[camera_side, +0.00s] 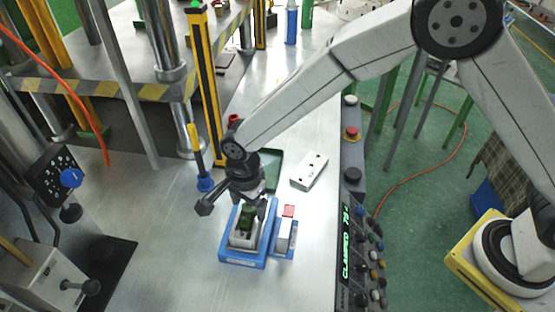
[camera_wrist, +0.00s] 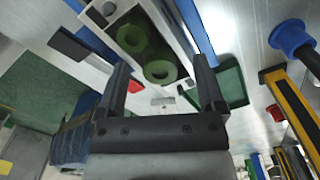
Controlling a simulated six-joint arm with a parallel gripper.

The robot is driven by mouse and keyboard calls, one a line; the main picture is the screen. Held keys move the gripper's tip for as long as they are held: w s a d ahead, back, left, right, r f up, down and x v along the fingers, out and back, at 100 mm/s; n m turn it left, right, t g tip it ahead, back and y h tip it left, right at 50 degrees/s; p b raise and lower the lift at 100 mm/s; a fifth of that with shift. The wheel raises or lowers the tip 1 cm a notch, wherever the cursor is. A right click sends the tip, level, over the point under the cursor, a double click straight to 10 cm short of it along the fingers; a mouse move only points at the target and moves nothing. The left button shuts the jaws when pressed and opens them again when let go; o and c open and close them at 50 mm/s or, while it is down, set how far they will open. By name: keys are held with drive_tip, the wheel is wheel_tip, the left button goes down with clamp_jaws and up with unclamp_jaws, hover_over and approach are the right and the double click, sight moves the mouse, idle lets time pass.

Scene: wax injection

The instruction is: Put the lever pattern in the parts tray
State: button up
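The green lever pattern (camera_side: 247,217) sits in a pale metal mould half in the blue fixture (camera_side: 242,263). In the wrist view the pattern (camera_wrist: 145,42) shows two round ringed ends inside the pale mould (camera_wrist: 172,30). My gripper (camera_side: 254,203) is just above the fixture, pointing down. In the wrist view its two dark fingers (camera_wrist: 160,72) are spread, with nothing held between them. The dark green parts tray (camera_side: 272,170) lies behind my gripper, partly hidden by it; it also shows in the wrist view (camera_wrist: 233,85), right of the fingers.
A pale block with holes (camera_side: 309,170) lies right of the tray. A button panel (camera_side: 358,240) borders the bench at right.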

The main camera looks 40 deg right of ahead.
clamp_jaws()
idle(0.4)
drive_tip(key=shift+r, duration=0.8)
drive_tip(key=s+d+r, duration=0.6)
drive_tip(key=s+r, duration=0.5)
drive_tip(key=s, duration=0.1)
drive_tip(key=shift+s+d+r, duration=0.2)
drive_tip(key=shift+s, duration=0.05)
